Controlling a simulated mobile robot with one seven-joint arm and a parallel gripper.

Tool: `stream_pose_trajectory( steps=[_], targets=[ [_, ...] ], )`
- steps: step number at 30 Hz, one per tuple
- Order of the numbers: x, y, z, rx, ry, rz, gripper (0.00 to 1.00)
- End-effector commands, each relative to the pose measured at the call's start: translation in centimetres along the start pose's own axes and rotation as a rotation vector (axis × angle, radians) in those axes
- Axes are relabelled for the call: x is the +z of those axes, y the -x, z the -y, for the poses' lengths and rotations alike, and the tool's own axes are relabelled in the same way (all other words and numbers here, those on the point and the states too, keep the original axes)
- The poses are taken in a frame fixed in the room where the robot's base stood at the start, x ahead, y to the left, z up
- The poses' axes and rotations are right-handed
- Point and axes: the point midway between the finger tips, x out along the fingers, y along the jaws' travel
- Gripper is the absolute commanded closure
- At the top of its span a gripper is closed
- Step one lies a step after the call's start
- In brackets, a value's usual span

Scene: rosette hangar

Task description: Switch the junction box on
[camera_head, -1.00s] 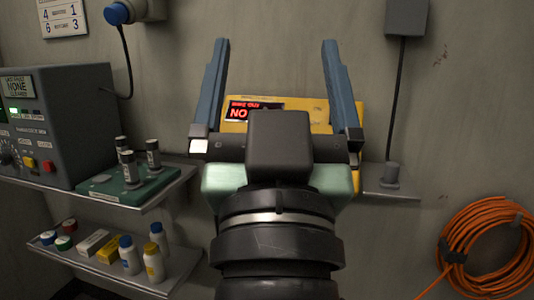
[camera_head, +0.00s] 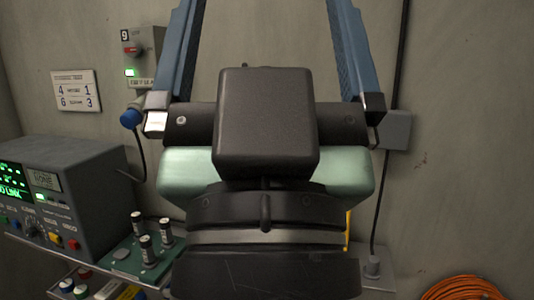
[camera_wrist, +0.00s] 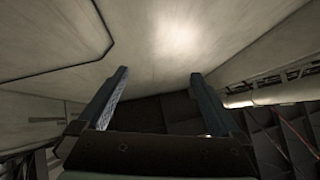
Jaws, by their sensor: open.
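A grey wall box (camera_head: 146,60) with a "9" plate, a small red switch and a lit green lamp is on the wall at upper left in the head view. It looks like the junction box; the exact switch position is too small to tell. A blue plug (camera_head: 131,118) with a black cable sits below it. My gripper (camera_head: 262,8) is open and empty, its two blue fingers pointing up to the right of the box. The left finger covers part of its right side. In the wrist view my gripper (camera_wrist: 158,75) faces pale panels; the box is not seen there.
A grey console (camera_head: 65,195) and a green block with dark cylinders (camera_head: 145,250) stand on a shelf at lower left. A small grey box (camera_head: 396,130) with a cable is on the wall at right. Orange cable (camera_head: 465,288) hangs at lower right.

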Motion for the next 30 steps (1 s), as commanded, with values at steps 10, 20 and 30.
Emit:
stream_pose_trajectory(
  steps=[10,20,30],
  targets=[
    [-0.15,-0.17,0.0,0.0,0.0,0.0,0.09],
    [-0.16,-0.18,-0.01,0.0,0.0,0.0,0.68],
    [-0.16,-0.18,-0.01,0.0,0.0,0.0,1.0]
  ],
)
